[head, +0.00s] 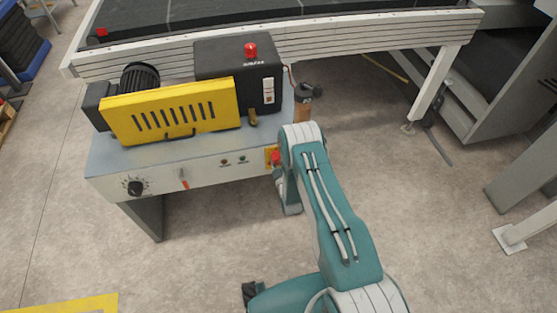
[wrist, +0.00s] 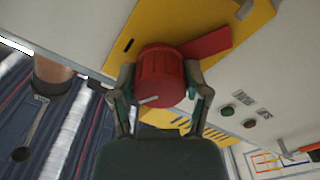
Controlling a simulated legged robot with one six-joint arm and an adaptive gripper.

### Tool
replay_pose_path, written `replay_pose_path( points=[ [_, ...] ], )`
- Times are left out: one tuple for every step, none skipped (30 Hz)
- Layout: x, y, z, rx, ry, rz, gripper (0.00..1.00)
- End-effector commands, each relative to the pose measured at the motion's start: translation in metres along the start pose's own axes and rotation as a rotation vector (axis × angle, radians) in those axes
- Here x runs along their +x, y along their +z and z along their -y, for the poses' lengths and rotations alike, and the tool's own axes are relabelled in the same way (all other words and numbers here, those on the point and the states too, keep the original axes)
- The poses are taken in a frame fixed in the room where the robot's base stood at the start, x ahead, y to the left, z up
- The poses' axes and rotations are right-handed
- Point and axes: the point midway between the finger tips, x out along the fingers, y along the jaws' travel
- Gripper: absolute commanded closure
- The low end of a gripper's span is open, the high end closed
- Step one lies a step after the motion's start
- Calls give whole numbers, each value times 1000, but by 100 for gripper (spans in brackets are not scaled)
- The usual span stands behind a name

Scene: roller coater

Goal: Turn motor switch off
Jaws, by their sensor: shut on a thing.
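The motor switch appears to be the red rotary knob (wrist: 160,72) on a yellow plate (wrist: 240,12), with a red flat piece (wrist: 207,43) beside it. In the head view, the red knob (head: 275,157) sits at the right end of the machine's front panel (head: 205,172), partly behind my arm. In the wrist view my gripper (wrist: 161,92) has one finger on each side of the knob and is shut on it. A pale mark shows on the knob's near face. In the head view my arm hides most of the gripper.
A red button and a green button (head: 242,159) sit left of the knob. Further left are a red-handled lever (head: 184,179) and a black dial (head: 134,188). A yellow guard (head: 172,112) stands on the machine.

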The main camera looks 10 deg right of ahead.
Motion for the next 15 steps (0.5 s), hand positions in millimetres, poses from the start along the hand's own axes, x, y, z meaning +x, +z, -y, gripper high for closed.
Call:
replay_pose_path(
  points=[
    [2,-2,1,-41,-2,-5,87],
    [2,-2,1,-68,-2,-6,87],
    [2,-2,1,-102,-2,-6,87],
    [2,-2,1,-128,-2,-6,87],
    [2,-2,1,-153,-2,-6,86],
    [2,-2,1,-185,-3,-6,86],
    [2,-2,1,-207,-3,-6,86],
    [2,-2,1,-229,-3,-6,86],
    [2,-2,1,-257,-3,-6,86],
    [2,-2,1,-277,-3,-6,86],
    [2,-2,1,-295,-3,-6,86],
    [2,-2,1,-318,-4,-7,86],
    [2,-2,1,-335,-4,-7,86],
    [2,-2,2,-349,-4,-7,86],
    [2,-2,2,-368,-4,-7,86]
  ],
)
